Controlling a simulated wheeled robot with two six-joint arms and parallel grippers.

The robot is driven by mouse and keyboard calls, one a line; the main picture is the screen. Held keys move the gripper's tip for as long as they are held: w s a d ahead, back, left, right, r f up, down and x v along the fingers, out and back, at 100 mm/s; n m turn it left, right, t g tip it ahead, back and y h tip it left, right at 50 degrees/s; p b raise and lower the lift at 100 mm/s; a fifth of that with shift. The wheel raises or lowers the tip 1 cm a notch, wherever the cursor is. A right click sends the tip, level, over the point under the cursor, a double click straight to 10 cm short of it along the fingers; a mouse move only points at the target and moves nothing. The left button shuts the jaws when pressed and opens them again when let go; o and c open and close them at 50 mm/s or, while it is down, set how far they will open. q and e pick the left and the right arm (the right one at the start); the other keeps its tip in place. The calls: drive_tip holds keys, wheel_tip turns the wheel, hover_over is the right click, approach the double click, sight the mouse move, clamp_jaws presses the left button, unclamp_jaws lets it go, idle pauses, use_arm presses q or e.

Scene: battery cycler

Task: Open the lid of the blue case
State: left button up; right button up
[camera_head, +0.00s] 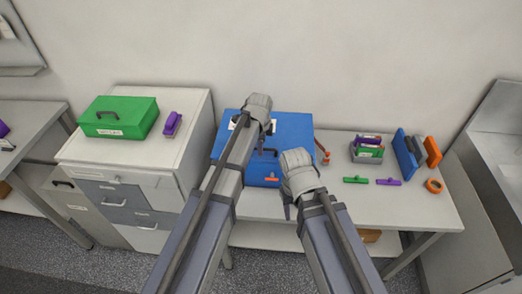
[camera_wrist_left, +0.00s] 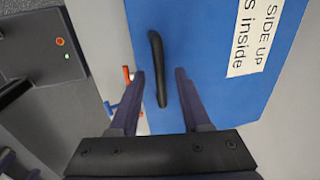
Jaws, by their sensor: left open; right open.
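The blue case (camera_head: 292,130) stands on the table with its lid shut. The lid carries a dark handle (camera_head: 268,151) and a white label, partly hidden by my left arm. My left gripper (camera_head: 258,108) is above the case. In the left wrist view its two fingers (camera_wrist_left: 160,74) are open, one on each side of the black handle (camera_wrist_left: 156,50), above the blue lid (camera_wrist_left: 205,40); I cannot tell whether they touch it. My right gripper (camera_head: 294,185) is over the case's front right part; its fingers are mostly hidden.
A green case (camera_head: 130,118) and a purple object (camera_head: 172,124) sit on the cabinet (camera_head: 185,155) at left. Right of the blue case are a grey bin (camera_head: 367,156), green (camera_head: 356,180) and purple (camera_head: 388,182) pieces, an orange ring (camera_head: 434,185) and upright panels (camera_head: 405,155).

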use_arm(q)
drive_tip(key=shift+f, duration=0.1)
clamp_jaws()
idle(0.3)
idle(1.1)
